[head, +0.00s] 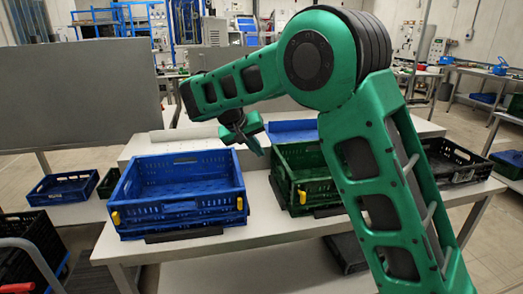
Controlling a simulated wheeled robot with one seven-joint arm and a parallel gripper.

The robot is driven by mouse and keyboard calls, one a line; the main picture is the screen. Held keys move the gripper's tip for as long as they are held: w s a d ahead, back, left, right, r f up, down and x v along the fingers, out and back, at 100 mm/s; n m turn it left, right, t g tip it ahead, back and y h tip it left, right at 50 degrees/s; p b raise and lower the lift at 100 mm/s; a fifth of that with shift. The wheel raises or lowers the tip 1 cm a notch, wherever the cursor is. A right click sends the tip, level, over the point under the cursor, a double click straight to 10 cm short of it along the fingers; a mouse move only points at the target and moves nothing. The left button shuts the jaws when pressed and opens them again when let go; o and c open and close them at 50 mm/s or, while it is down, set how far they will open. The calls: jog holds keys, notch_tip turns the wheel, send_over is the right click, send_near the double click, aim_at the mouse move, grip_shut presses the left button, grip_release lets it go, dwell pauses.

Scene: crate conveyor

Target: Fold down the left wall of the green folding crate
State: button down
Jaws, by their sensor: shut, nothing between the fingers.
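The green folding crate (313,196) stands on the table right of the blue crate, its right part hidden behind my arm. Its front wall is upright, with a yellow latch near the left corner. Its left wall (279,181) appears upright, seen as a narrow slanted strip. My gripper (259,150) is shut and empty. In the picture it shows near the back left corner of the green crate, pointing down and right. I cannot tell its exact height above the rim or whether it touches the wall.
A blue crate (180,210) with yellow latches stands close on the left, with a narrow gap between. A black crate (455,165) is to the right, beyond my arm. A blue crate (62,188) lies far left. Bare table (262,228) shows in front.

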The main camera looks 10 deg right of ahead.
aim_at(282, 174)
jog(key=w+d+f, duration=0.2)
jog(key=d+f, duration=0.3)
jog(key=d, duration=0.1)
jog(key=shift+w+d+f, duration=0.25)
jog(key=shift+w+f, duration=0.05)
jog(key=shift+f, duration=0.1)
